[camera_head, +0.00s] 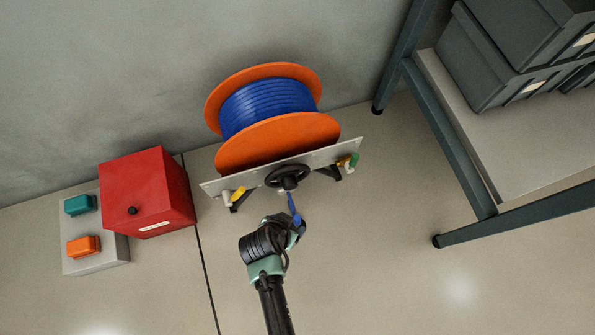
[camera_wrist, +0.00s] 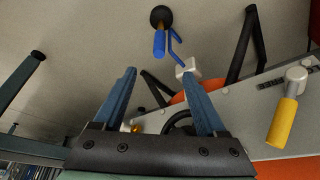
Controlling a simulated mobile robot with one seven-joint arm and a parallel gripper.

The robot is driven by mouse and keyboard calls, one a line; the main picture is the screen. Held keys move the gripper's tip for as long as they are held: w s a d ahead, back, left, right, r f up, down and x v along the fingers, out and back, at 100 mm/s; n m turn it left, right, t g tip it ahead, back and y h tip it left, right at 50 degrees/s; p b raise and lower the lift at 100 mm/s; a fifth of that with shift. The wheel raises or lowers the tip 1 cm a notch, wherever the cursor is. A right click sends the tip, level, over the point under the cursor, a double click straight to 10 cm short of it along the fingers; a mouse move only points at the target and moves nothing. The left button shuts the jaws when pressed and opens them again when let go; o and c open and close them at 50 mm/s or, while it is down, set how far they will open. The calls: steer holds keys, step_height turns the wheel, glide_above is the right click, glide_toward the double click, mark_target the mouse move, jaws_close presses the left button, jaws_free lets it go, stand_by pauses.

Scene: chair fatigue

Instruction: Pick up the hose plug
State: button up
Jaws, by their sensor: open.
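In the wrist view, a short bright blue cylinder (camera_wrist: 160,43) with a round black end (camera_wrist: 161,17) shows beyond my open fingertips; it appears to be the hose plug. A thin bent blue piece lies beside it, close to a white block (camera_wrist: 188,67) at my right fingertip. My gripper (camera_wrist: 157,73) is open, with nothing visible between its two blue-grey fingers. In the head view, my gripper (camera_head: 294,222) is just in front of the reel's metal panel (camera_head: 322,157), below the black handwheel (camera_head: 288,177). A small blue piece shows there; I cannot tell plug from finger.
An orange reel (camera_head: 270,140) with blue hose stands behind the panel. Yellow (camera_head: 238,194) and green (camera_head: 354,160) handles flank the handwheel. A red box (camera_head: 148,190) and a grey button box (camera_head: 95,245) are left. A shelf frame (camera_head: 450,150) stands right. Floor in front is clear.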

mark_target(297, 218)
steer(key=b+x, duration=0.4)
steer(key=x, duration=0.3)
steer(key=b+x, duration=0.4)
steer(key=x, duration=0.1)
steer(key=shift+d+b, duration=0.1)
steer(key=shift+b, duration=0.3)
jaws_close()
steer(key=shift+r, duration=0.1)
stand_by(0.9)
